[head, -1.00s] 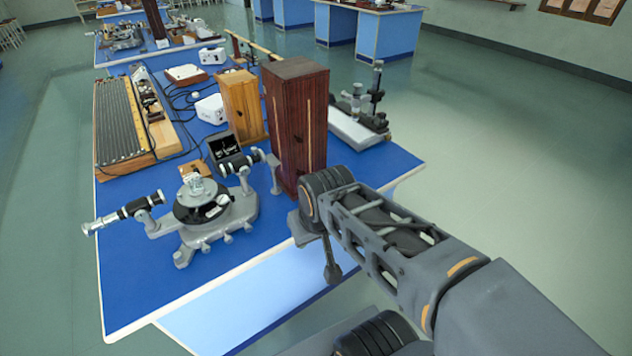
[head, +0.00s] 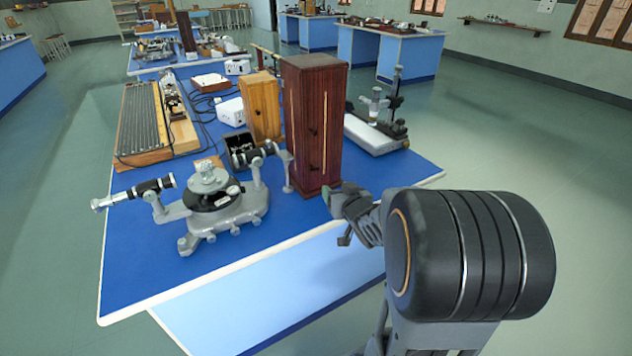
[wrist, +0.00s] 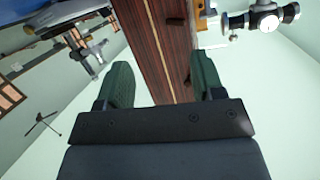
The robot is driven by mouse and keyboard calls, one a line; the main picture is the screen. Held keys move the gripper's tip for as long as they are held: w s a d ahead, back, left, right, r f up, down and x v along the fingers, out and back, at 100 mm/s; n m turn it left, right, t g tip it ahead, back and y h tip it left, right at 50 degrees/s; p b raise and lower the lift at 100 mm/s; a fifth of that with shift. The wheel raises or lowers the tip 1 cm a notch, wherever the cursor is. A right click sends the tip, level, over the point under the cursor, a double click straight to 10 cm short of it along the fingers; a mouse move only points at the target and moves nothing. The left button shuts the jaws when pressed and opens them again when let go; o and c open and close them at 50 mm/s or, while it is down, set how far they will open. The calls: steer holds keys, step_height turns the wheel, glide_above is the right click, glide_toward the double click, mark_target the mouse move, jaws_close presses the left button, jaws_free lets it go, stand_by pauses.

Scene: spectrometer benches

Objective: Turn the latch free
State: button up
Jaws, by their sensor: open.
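The tall dark red-brown wooden cabinet (head: 312,120) stands upright near the right edge of the blue bench. Its striped wood also fills the middle of the wrist view (wrist: 160,50). In the head view my gripper (head: 337,203) is at the cabinet's lower right side, partly hidden by my arm.
A grey spectrometer (head: 212,200) stands on the bench left of the cabinet. A lighter wooden box (head: 262,108) is behind it, and a microscope-like instrument (head: 378,125) stands right. The floor right of the bench is clear.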

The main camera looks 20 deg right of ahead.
mark_target(314, 169)
steer(key=w+a+f+t+y+b, duration=0.1)
steer(key=w+f+t+y, duration=0.1)
steer(key=w, duration=1.1)
steer(key=shift+w+t+y, duration=0.15)
steer(key=shift+t+y, duration=0.25)
steer(key=shift+y, duration=0.2)
steer(key=shift+c, duration=0.4)
